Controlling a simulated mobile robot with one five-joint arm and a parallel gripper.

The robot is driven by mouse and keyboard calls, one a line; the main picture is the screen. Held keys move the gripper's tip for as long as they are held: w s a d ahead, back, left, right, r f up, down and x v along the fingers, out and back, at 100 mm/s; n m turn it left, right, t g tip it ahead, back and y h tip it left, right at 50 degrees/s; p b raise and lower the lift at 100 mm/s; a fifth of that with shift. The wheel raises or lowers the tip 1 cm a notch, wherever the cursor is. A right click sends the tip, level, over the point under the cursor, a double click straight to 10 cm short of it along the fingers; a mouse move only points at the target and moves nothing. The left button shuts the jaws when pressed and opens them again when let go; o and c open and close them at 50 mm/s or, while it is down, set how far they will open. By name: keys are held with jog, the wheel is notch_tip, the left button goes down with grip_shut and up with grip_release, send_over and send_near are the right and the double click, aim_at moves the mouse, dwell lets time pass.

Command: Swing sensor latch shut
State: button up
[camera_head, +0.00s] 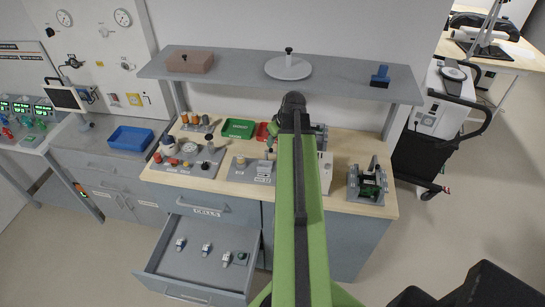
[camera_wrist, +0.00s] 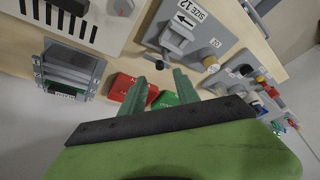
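A grey panel (camera_wrist: 205,45) carries a pale lever-like block (camera_wrist: 178,38) with a black arrow, a "SIZE 12" label and a tan knob (camera_wrist: 207,56). It looks like the panel (camera_head: 238,176) at the middle of the wooden bench in the head view. I cannot tell for sure which part is the sensor latch. My gripper (camera_wrist: 161,76) has its two green fingers apart, with nothing held between them. A small dark round knob (camera_wrist: 153,66) shows close to the fingertips; contact cannot be told. In the head view my arm hides most of the gripper.
A red tray (camera_wrist: 130,88) and a green tray (camera_head: 238,128) lie at the bench's back. A shelf (camera_head: 235,62) hangs above. A drawer (camera_head: 190,262) stands open below, holding several small devices.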

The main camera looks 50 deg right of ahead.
aim_at(271, 149)
jog(key=b+x, duration=0.4)
jog(key=x, duration=0.2)
jog(key=shift+w+f+b, duration=0.15)
jog(key=shift+f+b, duration=0.15)
jog(key=shift+f, duration=0.05)
jog(key=shift+r, duration=0.1)
grip_shut()
